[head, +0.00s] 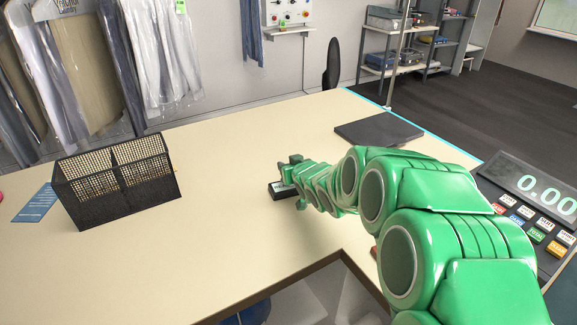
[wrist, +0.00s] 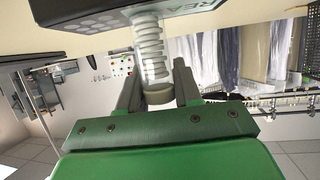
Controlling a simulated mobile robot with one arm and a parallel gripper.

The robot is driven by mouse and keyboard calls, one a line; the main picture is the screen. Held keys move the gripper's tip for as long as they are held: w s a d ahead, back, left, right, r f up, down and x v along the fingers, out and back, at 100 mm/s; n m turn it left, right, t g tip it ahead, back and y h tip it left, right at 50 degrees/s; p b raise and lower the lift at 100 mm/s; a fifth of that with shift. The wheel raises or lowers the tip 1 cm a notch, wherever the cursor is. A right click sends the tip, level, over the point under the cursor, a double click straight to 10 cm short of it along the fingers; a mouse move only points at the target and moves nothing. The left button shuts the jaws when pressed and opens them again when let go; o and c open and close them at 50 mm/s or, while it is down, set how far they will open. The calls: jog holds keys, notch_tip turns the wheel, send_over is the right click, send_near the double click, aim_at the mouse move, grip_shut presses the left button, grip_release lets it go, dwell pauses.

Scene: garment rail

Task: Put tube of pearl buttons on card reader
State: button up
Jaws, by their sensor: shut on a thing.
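My gripper (head: 288,168) is at the middle of the counter, at the far end of my green arm. In the wrist view my gripper (wrist: 158,92) is shut on the tube of pearl buttons (wrist: 150,55), a clear ribbed tube with pale discs inside and a rounded end between the fingers. The card reader (head: 277,191) is a small dark block on the counter, right at my gripper. In the wrist view the dark card reader (wrist: 75,22) meets the tube's far end; I cannot tell whether they touch. In the head view the tube is mostly hidden by my gripper.
A black mesh basket (head: 120,185) with two compartments stands at left, beside a blue card (head: 36,204). A dark flat pad (head: 378,131) lies at the back right. A till with a display (head: 540,188) stands at far right. The counter (head: 225,150) between basket and reader is clear.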

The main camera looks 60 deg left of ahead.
jog(key=shift+f, duration=0.1)
jog(key=o, duration=1)
jog(key=shift+d+r, duration=0.55)
jog(key=shift+d, duration=0.1)
jog(key=shift+v, duration=5.25)
jog(key=shift+d+f, duration=0.1)
